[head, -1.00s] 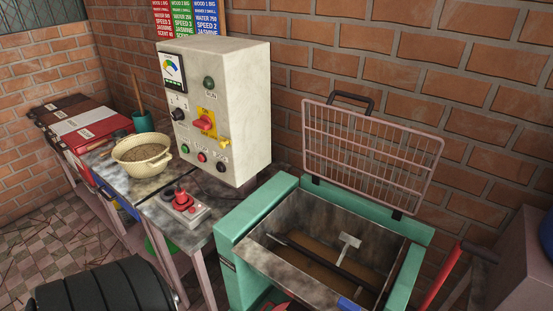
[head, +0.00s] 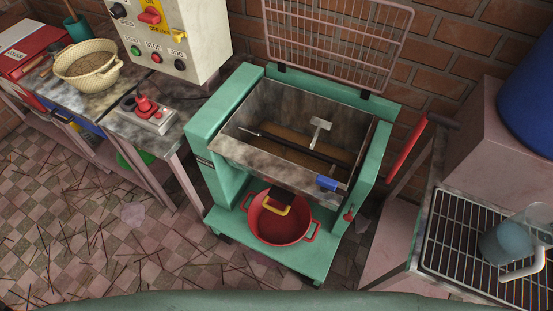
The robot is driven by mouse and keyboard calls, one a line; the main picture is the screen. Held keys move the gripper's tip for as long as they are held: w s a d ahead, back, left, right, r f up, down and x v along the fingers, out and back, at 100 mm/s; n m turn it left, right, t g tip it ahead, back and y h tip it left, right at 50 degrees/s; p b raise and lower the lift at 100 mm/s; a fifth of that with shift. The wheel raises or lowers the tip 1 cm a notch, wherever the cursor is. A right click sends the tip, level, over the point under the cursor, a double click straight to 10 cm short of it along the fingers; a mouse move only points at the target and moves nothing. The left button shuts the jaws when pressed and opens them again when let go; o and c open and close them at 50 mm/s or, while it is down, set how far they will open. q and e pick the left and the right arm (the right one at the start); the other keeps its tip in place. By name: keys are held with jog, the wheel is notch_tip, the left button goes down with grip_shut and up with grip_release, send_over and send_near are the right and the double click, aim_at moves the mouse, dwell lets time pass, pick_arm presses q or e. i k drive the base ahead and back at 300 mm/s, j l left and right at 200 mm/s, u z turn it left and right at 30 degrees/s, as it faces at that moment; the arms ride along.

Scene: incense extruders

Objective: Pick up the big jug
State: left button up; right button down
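A translucent grey-blue jug (head: 505,243) with a pale handle (head: 526,267) is at the far right edge of the head view, on a wire rack (head: 458,238). It appears tilted or lying over. A second clear vessel (head: 538,214) is close beside it, partly cut off by the picture edge. I cannot tell for sure which of the two is bigger. Neither of my grippers is in view.
A green machine (head: 208,140) with an open trough and raised grid lid (head: 335,40) stands in the middle, a red pot (head: 280,225) on its lower shelf. A blue barrel (head: 528,95) stands behind.

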aim_at(528, 233)
jog(key=z, duration=2.1)
